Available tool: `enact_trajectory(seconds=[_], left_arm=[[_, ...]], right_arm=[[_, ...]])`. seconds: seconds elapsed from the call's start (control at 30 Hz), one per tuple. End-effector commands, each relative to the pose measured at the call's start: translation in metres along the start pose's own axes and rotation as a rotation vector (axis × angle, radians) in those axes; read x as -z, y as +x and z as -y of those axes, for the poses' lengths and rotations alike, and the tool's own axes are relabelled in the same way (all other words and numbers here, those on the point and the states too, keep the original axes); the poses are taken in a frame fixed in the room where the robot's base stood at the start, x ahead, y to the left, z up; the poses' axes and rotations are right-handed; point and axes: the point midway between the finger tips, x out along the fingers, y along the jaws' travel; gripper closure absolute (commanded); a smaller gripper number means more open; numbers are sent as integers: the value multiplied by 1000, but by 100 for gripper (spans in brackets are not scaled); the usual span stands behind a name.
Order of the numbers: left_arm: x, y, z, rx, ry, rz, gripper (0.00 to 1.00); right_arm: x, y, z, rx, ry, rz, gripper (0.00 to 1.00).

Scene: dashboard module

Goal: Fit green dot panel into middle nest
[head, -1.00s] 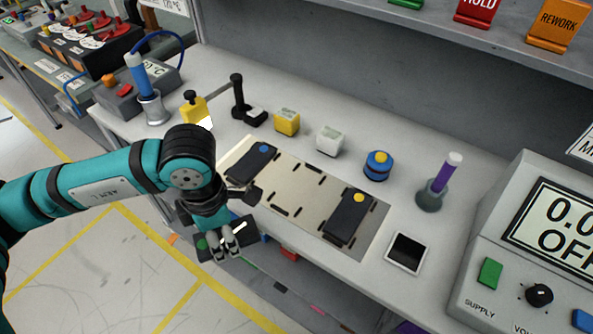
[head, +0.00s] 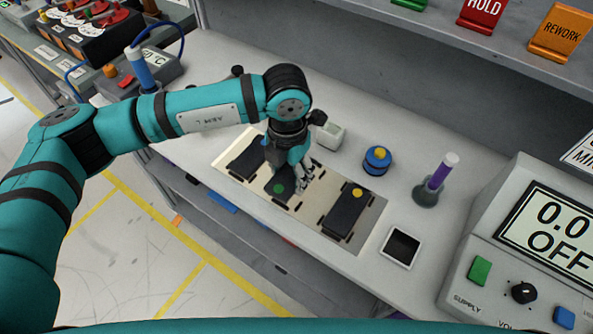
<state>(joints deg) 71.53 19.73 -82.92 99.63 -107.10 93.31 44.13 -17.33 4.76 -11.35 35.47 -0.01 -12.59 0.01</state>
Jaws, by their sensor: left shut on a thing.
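The green dot panel (head: 280,189) is a dark slab with a green dot near its front end. It is over the middle nest of the beige board (head: 307,212), between the two other dark panels. My left gripper (head: 297,184) is shut on it from above. I cannot tell whether the panel is fully seated or slightly raised. The gripper hides its far end and part of the nest. The yellow dot panel (head: 345,213) lies in the right nest. Another dark panel (head: 245,157) lies in the left nest, its dot hidden by my arm. My right gripper is not in view.
A white cube (head: 331,135) stands just behind my gripper. A blue and yellow button (head: 377,159), a purple-filled flask (head: 436,182) and a white-framed dark tile (head: 401,247) stand to the right. A power supply (head: 520,255) fills the right edge.

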Motion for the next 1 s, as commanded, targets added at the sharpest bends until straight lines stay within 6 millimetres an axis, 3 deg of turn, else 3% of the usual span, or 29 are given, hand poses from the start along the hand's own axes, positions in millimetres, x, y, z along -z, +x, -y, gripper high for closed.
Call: enact_trajectory(seconds=[0.1,0.27,0.5,1.0], left_arm=[[-14,0,5,-1,0,-1,80],[-18,7,6,-1,-1,-2,80],[-17,35,6,0,0,-2,80],[-17,46,5,-1,0,-1,80]], right_arm=[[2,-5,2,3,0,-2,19],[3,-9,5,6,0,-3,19],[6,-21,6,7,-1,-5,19],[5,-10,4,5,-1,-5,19]])
